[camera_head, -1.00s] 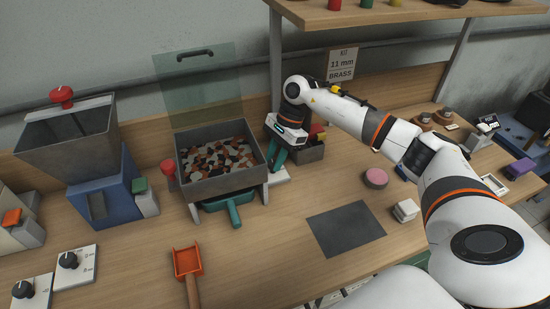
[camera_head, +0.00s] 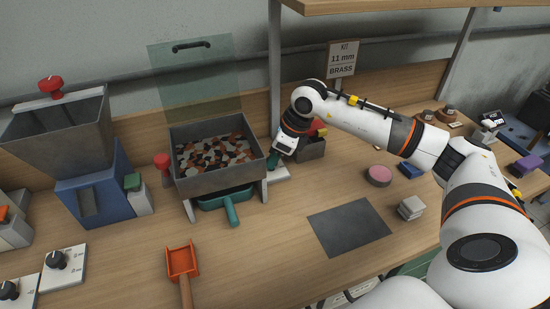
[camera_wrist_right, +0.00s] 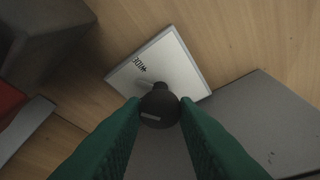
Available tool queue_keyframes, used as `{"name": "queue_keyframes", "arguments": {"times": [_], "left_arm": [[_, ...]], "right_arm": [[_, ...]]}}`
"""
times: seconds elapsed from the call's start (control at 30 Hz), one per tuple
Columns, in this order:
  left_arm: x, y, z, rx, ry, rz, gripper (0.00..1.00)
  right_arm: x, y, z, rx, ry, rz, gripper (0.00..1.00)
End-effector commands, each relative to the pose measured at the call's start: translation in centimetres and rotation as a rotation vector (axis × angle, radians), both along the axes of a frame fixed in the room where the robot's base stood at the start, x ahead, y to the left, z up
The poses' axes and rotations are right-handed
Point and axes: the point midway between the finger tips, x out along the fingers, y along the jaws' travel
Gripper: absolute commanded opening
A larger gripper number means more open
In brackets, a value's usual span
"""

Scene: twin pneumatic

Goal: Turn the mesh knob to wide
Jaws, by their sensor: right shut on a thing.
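The mesh knob (camera_wrist_right: 159,108) is black and round-topped. In the head view, my right gripper (camera_head: 272,160) reaches down to the white plate (camera_head: 281,173) beside the mesh bin; the knob is hidden there. My left gripper is not in view.
The grey bin of mixed chips (camera_head: 215,182) stands left of the gripper, with a teal-handled tray (camera_head: 230,205) beneath. A small grey box (camera_head: 311,148) is close on its right. An orange scoop (camera_head: 182,262) and dark mat (camera_head: 348,228) lie in front.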

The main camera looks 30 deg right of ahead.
Motion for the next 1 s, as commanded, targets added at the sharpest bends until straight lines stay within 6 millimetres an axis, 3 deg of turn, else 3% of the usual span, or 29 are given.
{"name": "queue_keyframes", "arguments": {"times": [0.43,1.0], "left_arm": [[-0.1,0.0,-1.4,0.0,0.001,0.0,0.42],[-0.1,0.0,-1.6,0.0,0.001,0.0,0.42]], "right_arm": [[-0.1,0.2,0.0,0.0,-0.002,-0.26,0.04],[-0.1,0.1,0.1,-0.002,0.0,-0.312,0.04]]}}
